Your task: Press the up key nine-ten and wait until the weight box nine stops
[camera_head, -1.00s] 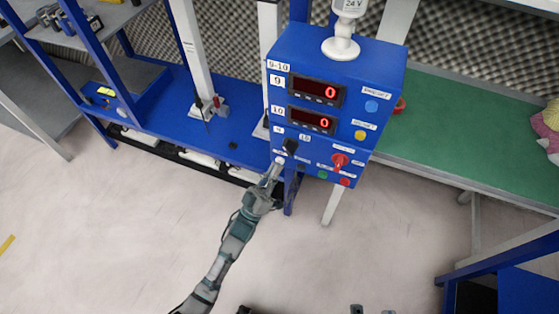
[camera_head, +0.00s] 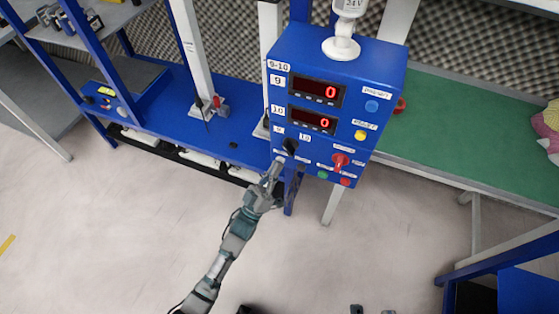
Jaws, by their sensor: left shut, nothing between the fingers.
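The blue control box (camera_head: 385,75) labelled 9-10 stands upright at the upper middle. Its display nine (camera_head: 317,90) and display ten (camera_head: 312,121) both read a red 0. A black selector knob (camera_head: 290,146) is on the lower left of its face. My left gripper (camera_head: 275,166) is shut and empty, with its tip at the lower left of the face, just below that knob. The tip covers the spot where the up key may be, so I cannot tell whether it touches or presses a key. I cannot pick out weight box nine. My right gripper is not in view.
A red switch (camera_head: 340,160), a green button (camera_head: 322,175) and a red button (camera_head: 345,182) are right of my gripper. A blue frame (camera_head: 165,115) with white columns (camera_head: 192,55) is at left, a green table (camera_head: 450,130) at right.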

